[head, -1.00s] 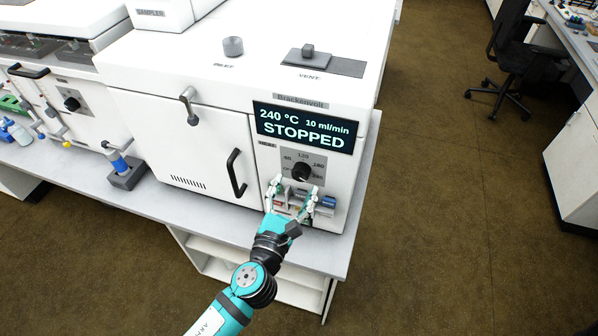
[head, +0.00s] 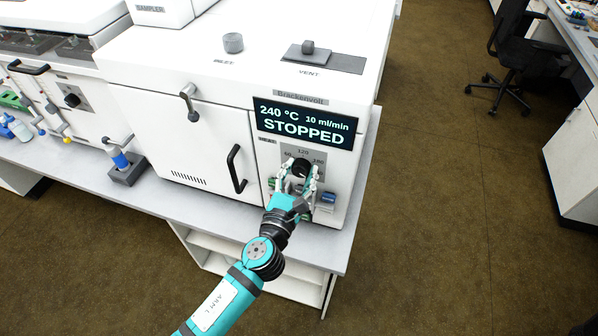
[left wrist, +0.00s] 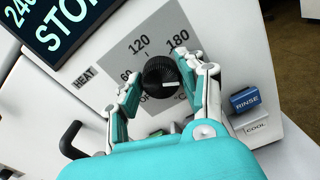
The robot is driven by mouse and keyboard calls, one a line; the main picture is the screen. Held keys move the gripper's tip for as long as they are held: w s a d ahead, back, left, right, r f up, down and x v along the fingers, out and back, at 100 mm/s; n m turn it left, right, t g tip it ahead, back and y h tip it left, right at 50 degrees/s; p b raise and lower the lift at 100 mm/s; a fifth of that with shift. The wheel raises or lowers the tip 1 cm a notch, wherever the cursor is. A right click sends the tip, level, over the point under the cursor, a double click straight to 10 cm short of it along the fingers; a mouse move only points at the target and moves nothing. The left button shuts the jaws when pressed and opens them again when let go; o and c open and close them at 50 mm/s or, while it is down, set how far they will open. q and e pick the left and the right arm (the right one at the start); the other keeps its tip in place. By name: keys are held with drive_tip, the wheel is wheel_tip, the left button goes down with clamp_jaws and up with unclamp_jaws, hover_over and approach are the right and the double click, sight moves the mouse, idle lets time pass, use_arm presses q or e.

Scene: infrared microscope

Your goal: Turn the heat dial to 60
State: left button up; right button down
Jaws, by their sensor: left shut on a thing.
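The heat dial is a black ribbed knob (head: 301,168) on a grey scale plate on the white machine's front. In the left wrist view the dial (left wrist: 161,76) has a white mark pointing to the lower right, away from the 60, 120 and 180 labels. The display (head: 305,124) above reads 240 °C, 10 ml/min, STOPPED. My left gripper (head: 299,176) is shut on the dial, a finger on each side; it also shows in the left wrist view (left wrist: 161,82). The lower scale labels are partly hidden. My right gripper is out of view.
Below the dial are buttons, among them a blue RINSE button (left wrist: 244,99) and a pale COOL button (left wrist: 257,127). A black door handle (head: 236,169) stands left of the dial. The bench edge (head: 335,255) runs below the machine.

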use_arm(q)
drive_tip(key=shift+c, duration=0.8)
